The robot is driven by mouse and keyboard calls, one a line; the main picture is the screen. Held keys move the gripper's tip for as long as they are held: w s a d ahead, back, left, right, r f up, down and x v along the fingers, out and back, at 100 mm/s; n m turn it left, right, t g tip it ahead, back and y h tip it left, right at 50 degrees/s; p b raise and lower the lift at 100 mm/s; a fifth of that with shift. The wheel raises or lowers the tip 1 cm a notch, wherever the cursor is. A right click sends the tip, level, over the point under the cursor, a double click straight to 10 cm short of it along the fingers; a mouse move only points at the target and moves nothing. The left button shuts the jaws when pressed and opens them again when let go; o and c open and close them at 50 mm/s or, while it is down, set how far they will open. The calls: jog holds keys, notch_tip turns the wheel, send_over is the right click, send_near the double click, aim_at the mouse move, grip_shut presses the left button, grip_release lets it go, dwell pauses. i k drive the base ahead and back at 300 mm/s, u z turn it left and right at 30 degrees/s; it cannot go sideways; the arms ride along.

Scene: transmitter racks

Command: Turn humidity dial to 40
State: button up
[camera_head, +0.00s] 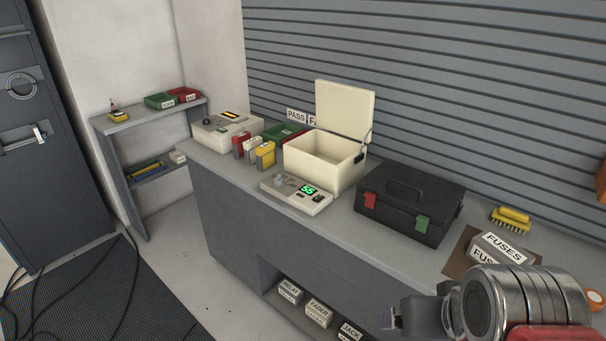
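A small pale control box (318,204) sits on the bench in front of an open cream box (318,160). Its green display (308,189) appears to read 55. A grey knob (281,180), which looks like the dial, stands on the box's left side; its markings are too small to read. My gripper (392,318) shows at the lower right, in front of the bench and well apart from the control box. Its fingers are seen edge-on and partly hidden, so I cannot tell whether they are open.
A black case (408,205) with red and green latches stands right of the control box. Further right are a fuses box (503,248) and a yellow brush (511,219). Small red, white and yellow items (265,154) stand to the left. Cables cross the floor mat (100,300).

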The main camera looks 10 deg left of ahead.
aim_at(278, 181)
jog(key=u, duration=0.05)
jog(key=k, duration=0.65)
jog(key=u, duration=0.5)
jog(key=i, duration=1.05)
jog(key=u, duration=0.7)
jog(key=i, duration=0.85)
jog(key=z, duration=0.05)
